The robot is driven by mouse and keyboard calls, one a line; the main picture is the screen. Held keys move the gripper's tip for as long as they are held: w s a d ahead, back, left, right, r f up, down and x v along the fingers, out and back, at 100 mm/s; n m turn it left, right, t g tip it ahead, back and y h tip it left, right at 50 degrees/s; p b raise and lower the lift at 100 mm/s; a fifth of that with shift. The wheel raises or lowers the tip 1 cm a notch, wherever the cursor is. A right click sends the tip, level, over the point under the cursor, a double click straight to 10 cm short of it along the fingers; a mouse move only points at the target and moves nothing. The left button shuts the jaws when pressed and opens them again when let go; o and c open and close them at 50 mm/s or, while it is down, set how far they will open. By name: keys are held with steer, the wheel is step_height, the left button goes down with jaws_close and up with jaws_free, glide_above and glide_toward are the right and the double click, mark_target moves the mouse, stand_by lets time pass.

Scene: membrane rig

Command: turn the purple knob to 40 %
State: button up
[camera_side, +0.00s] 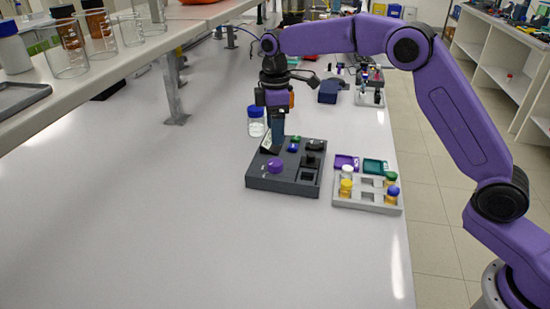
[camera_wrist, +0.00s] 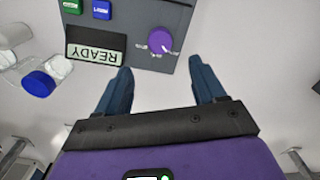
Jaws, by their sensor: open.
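The purple knob (camera_side: 275,166) sits on the front left of the dark grey rig (camera_side: 287,183). In the wrist view the knob (camera_wrist: 160,40) lies ahead of my gripper, with small printed labels and a white mark at its lower right. A display (camera_wrist: 96,45) beside it reads READY, upside down in this view. My gripper (camera_wrist: 162,75) is open and empty, its two blue fingers apart, with the knob beyond the fingertips and not touched. In the side view my gripper (camera_side: 276,130) points down at the rear left of the rig, near the display.
A grey rack (camera_side: 367,204) with several capped vials stands right of the rig. The bench is clear left and in front.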

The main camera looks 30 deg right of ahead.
mark_target(275, 162)
step_height(275, 162, down, 10)
steer(key=shift+r, duration=0.1)
stand_by(0.4)
steer(key=c, duration=1.1)
